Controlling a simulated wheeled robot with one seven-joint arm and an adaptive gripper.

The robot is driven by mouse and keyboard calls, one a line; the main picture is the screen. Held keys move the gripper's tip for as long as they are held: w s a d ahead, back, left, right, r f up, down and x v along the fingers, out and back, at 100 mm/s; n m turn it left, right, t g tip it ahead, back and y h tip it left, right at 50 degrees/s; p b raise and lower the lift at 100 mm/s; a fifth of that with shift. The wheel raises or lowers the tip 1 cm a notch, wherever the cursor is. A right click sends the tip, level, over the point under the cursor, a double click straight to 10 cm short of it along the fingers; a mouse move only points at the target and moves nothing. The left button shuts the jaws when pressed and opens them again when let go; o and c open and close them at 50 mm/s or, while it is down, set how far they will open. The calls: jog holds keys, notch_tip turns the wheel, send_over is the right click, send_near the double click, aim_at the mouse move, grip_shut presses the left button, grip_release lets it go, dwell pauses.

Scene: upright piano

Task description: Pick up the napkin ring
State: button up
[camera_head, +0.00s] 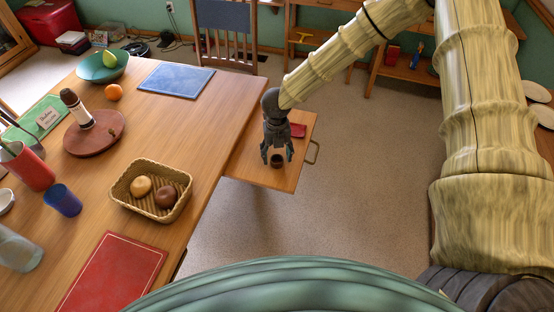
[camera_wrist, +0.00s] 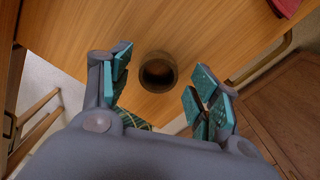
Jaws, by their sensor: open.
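The napkin ring (camera_head: 277,161) is a small dark brown ring standing on the wooden side leaf (camera_head: 255,179) with its round opening facing up. In the wrist view the napkin ring (camera_wrist: 158,84) sits on the bare wood, between and slightly beyond the fingers. My gripper (camera_head: 277,153) is open and empty, pointing down just above the ring, with its fingers spread to either side. In the wrist view my gripper (camera_wrist: 160,88) shows its teal finger pads apart, with no visible contact with the ring.
A red item (camera_head: 298,130) lies on the leaf behind my gripper. A metal handle (camera_head: 312,152) is at the leaf's right edge. The large table (camera_head: 190,140) to the left holds a wicker basket (camera_head: 127,197) and a blue mat (camera_head: 176,80). A chair (camera_head: 225,45) stands behind. Carpet to the right is open.

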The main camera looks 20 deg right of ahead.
jog(key=shift+f, duration=0.9)
jog(key=c, duration=0.8)
